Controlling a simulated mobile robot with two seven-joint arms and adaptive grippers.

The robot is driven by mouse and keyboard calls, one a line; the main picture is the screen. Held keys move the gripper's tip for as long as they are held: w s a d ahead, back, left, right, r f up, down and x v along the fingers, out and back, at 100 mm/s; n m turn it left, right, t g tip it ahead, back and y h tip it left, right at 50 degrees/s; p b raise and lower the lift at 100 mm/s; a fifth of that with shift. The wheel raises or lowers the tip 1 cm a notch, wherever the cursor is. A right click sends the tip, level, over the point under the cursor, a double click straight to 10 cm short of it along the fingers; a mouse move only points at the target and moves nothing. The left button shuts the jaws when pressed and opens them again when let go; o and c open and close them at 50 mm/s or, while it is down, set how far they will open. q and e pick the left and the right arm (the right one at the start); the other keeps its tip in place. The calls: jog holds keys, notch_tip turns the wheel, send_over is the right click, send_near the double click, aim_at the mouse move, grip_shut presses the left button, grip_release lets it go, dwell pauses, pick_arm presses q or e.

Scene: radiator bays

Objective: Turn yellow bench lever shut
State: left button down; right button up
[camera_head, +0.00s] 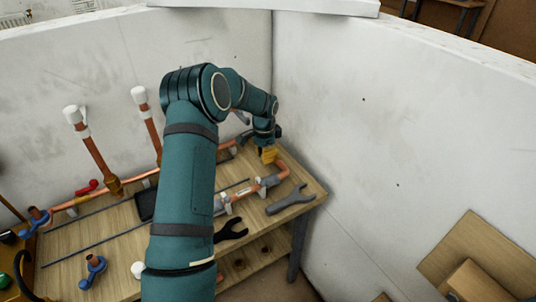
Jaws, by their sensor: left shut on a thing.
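The yellow bench lever (269,155) sits on the copper pipe at the far right corner of the wooden bench (160,240). My left gripper (266,142) reaches down to it from above and is shut on it. The fingers are small here and partly hidden by my own wrist, so the exact grip and the lever's angle are hard to tell. My left arm runs up the middle of the view and covers part of the bench. My right gripper is not in view.
Copper pipe (247,191) runs along the bench. Two upright pipes with white caps (71,114) stand at left. A red lever (87,187), a blue-handled fitting (94,268) and a grey wrench (290,200) lie around. White walls close in behind and right. Boxes (478,282) stand lower right.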

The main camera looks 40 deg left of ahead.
pick_arm(q)
jog(key=shift+w+a+m+p, duration=0.2)
jog(key=shift+a+m+p, duration=0.4)
jog(key=shift+m, duration=1)
jog(key=shift+a, duration=0.15)
jog(key=c, duration=0.8)
grip_release()
jog(key=shift+o, duration=0.2)
jog(key=shift+r, duration=0.1)
notch_tip(320, 180, up, 12)
